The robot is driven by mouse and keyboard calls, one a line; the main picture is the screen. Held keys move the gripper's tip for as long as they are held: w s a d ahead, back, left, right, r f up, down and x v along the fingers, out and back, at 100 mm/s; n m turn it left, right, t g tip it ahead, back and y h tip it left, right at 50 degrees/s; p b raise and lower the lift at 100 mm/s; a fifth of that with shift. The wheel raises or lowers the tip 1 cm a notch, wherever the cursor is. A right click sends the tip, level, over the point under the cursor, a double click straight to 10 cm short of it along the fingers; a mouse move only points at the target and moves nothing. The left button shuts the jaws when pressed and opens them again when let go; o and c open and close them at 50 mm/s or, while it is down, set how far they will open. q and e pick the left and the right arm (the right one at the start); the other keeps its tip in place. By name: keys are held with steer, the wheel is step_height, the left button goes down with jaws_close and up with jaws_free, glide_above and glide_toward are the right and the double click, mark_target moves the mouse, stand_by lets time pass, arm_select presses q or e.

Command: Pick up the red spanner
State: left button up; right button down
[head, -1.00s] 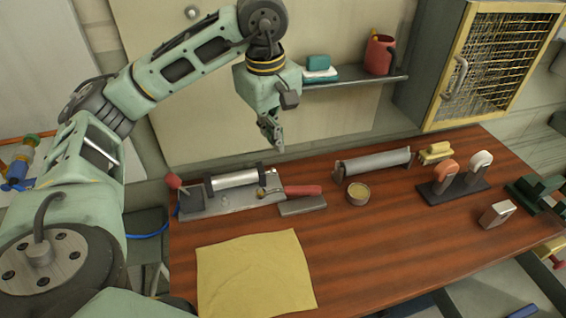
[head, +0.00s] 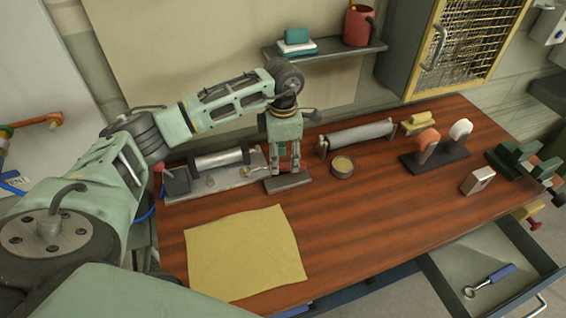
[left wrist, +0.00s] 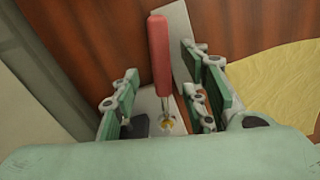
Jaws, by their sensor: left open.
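The red spanner lies on the bench at the back left. Its red handle (left wrist: 160,55) shows clearly in the left wrist view, with its metal end (left wrist: 166,122) nearer the wrist. My left gripper (head: 286,170) is open and points down over the spanner; in the left wrist view its fingers (left wrist: 162,85) stand on either side of it. In the head view the gripper hides most of the handle, and the metal end (head: 252,171) shows left of the fingers. I cannot tell whether the fingers touch it. My right gripper is not in view.
A grey block (head: 288,184) lies beside the spanner. A metal tray with a roller (head: 218,158) is to the left, and a round tin (head: 342,167) to the right. A yellow cloth (head: 245,255) lies in front. An open drawer (head: 440,285) holds a blue-handled spanner (head: 490,280).

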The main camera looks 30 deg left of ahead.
arm_select(q)
steer(key=shift+f, duration=1.15)
jaws_close()
steer(key=shift+r, duration=0.1)
